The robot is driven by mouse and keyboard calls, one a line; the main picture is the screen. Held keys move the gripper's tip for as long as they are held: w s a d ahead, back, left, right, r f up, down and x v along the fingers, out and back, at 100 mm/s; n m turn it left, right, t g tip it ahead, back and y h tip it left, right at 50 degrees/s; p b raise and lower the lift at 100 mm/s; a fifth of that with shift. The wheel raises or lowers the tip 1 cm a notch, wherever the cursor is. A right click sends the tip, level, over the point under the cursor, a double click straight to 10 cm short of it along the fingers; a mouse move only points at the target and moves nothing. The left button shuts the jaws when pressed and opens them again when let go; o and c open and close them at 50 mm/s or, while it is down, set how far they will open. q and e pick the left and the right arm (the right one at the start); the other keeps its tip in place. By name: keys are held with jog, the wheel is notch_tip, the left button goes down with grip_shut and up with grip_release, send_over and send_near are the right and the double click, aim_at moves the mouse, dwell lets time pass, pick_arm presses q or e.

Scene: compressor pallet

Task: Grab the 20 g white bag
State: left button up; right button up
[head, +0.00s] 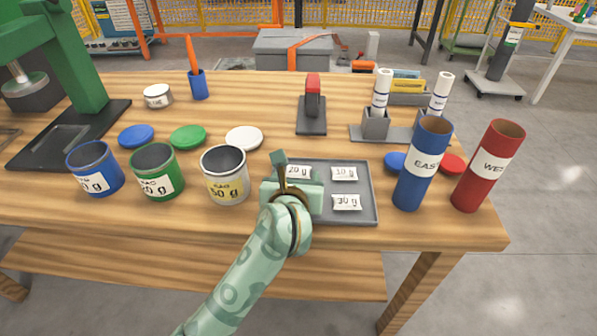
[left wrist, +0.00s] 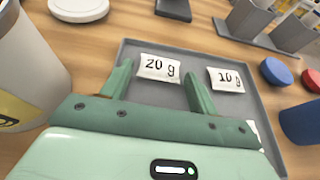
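The 20 g white bag (head: 299,171) lies in the back left part of a grey tray (head: 367,210) on the wooden table. It also shows in the left wrist view (left wrist: 158,66). My left gripper (head: 285,172) is above the tray's left side. In the left wrist view its two fingers (left wrist: 158,72) are apart, with the 20 g bag seen between and just beyond the tips. Whether the fingers touch the bag I cannot tell. A 10 g bag (head: 344,173) and a 30 g bag (head: 346,202) lie in the same tray. My right gripper is not in view.
A white can (head: 225,176) stands close left of the gripper, with green (head: 158,172) and blue (head: 95,169) cans further left. Blue (head: 422,165) and red (head: 488,167) tubes stand right of the tray. A red-handled tool (head: 312,100) stands behind.

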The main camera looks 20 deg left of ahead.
pick_arm(q)
jog(key=c, duration=0.6)
jog(key=shift+r, duration=0.1)
